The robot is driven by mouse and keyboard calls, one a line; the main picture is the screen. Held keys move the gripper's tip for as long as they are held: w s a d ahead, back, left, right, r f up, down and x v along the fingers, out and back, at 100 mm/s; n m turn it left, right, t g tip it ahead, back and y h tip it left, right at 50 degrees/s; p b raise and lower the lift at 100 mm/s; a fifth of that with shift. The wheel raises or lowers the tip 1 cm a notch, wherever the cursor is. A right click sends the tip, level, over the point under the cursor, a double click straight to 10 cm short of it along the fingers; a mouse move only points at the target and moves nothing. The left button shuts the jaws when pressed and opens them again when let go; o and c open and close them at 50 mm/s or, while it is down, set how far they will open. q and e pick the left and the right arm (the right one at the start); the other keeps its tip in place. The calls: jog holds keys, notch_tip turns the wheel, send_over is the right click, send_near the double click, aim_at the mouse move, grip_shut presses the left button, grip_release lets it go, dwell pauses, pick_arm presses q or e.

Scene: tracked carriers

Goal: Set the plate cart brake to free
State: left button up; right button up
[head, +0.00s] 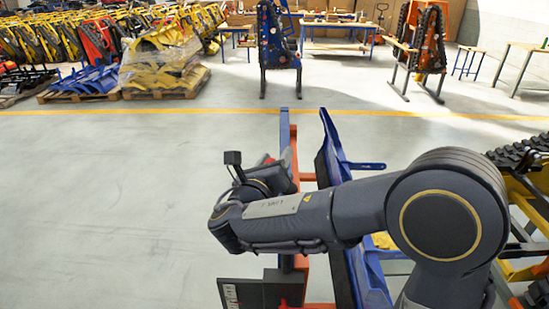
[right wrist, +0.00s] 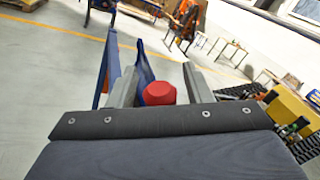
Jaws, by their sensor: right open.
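The cart (head: 286,135) is an upright frame of blue and orange bars in the middle of the head view, with a blue panel (head: 333,140) on its right side. My right gripper (right wrist: 160,88) is open in the right wrist view, its two grey fingers apart. A red knob (right wrist: 158,93) shows between the fingers; I cannot tell whether they touch it. I cannot tell if this knob is the brake or how it is set. In the head view my right wrist and forearm cover part of the cart and hide the fingertips. My left gripper is not in view.
A blue handle (head: 366,166) sticks out right of the panel. Yellow tracked machinery (head: 525,190) stands close on the right. Pallets with yellow parts (head: 165,65) and an upright blue-black carrier (head: 278,45) stand behind the yellow floor line. The floor at left is clear.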

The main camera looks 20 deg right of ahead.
jog(key=shift+c, duration=0.3)
grip_shut()
jog(key=shift+s+d, duration=0.1)
jog(key=shift+d, duration=0.05)
jog(key=s+d+m+g+y+b, duration=0.1)
jog(key=s+d+m+y+b, duration=0.1)
jog(key=d+m+b, duration=0.4)
jog(key=shift+d+f+m+y+b, duration=0.35)
jog(key=shift+m+y+b, duration=0.6)
jog(key=shift+m, duration=1.15)
jog(key=shift+d+h, duration=0.1)
jog(key=shift+h, duration=0.15)
